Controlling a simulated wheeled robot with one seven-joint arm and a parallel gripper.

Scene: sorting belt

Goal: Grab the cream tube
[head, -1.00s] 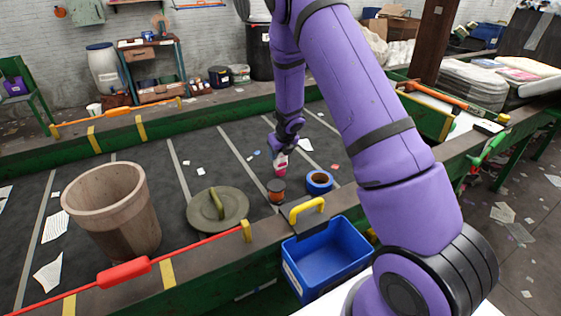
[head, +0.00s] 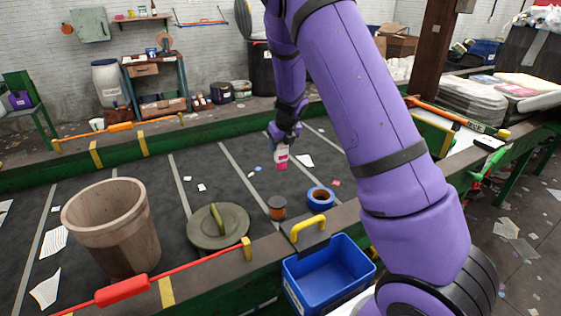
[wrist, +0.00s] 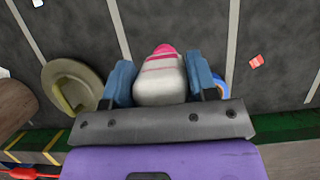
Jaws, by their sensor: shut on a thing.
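The cream tube (head: 281,156) is white with a pink end and pink bands. My gripper (head: 284,141) is shut on it and holds it above the dark belt, pink end down. In the wrist view the tube (wrist: 162,80) sits between the two blue fingers of my gripper (wrist: 162,88). Part of the tube's upper end is hidden by the gripper in the head view.
Below the tube on the belt (head: 180,235) are a brown spool (head: 277,203), blue tape roll (head: 321,192) and green lid (head: 240,222). A blue bin (head: 330,280) hangs at the front edge. Paper scraps lie around.

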